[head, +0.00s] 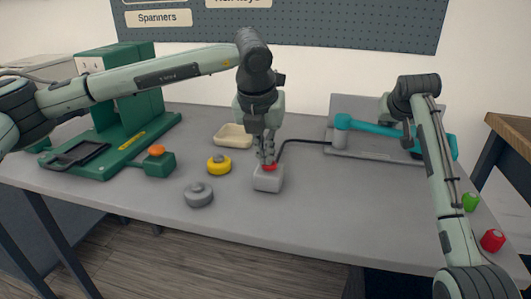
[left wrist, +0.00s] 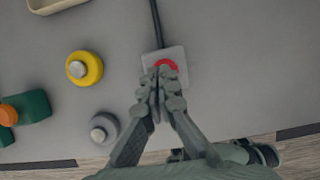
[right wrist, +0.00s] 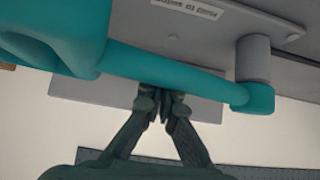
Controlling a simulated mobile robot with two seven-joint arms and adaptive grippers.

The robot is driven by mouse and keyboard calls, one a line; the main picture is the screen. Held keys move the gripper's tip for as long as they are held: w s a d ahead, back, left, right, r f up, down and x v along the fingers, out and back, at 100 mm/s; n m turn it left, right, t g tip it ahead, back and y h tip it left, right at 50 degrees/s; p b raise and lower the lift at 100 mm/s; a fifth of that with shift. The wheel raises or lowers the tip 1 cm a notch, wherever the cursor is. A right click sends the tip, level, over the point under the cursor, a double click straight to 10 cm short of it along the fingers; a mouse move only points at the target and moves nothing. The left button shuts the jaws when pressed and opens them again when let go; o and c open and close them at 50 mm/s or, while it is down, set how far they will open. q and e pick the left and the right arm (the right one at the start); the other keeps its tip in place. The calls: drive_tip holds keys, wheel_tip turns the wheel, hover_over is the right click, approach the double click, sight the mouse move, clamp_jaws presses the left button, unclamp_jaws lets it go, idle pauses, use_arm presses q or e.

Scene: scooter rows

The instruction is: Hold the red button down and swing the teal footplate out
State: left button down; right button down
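The red button (head: 268,166) sits on a small light grey box (head: 267,182) with a black cable. My left gripper (head: 267,157) points down at the button with its fingers shut and nothing between them. In the left wrist view its fingertips (left wrist: 163,78) overlap the red button (left wrist: 167,64); I cannot tell how far it is pressed. The teal footplate (head: 450,147) is at the right end of a teal arm (head: 375,127) on a grey post. In the right wrist view my right gripper (right wrist: 162,94) is shut and empty at the edge of the teal arm (right wrist: 165,72).
A yellow button (head: 219,165) and a grey knob (head: 198,195) stand left of the box. A cream tray (head: 233,136) and a green machine (head: 110,145) lie further left. Green (head: 470,202) and red (head: 492,240) pieces sit at the right edge. The front middle is clear.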

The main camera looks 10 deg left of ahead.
drive_tip(key=shift+s, duration=1.45)
wheel_tip(320, 180, up, 7)
drive_tip(key=w, duration=0.1)
drive_tip(key=shift+w, duration=0.3)
use_arm(q)
drive_tip(key=shift+r, duration=3.5)
use_arm(e)
drive_tip(key=shift+f, duration=0.15)
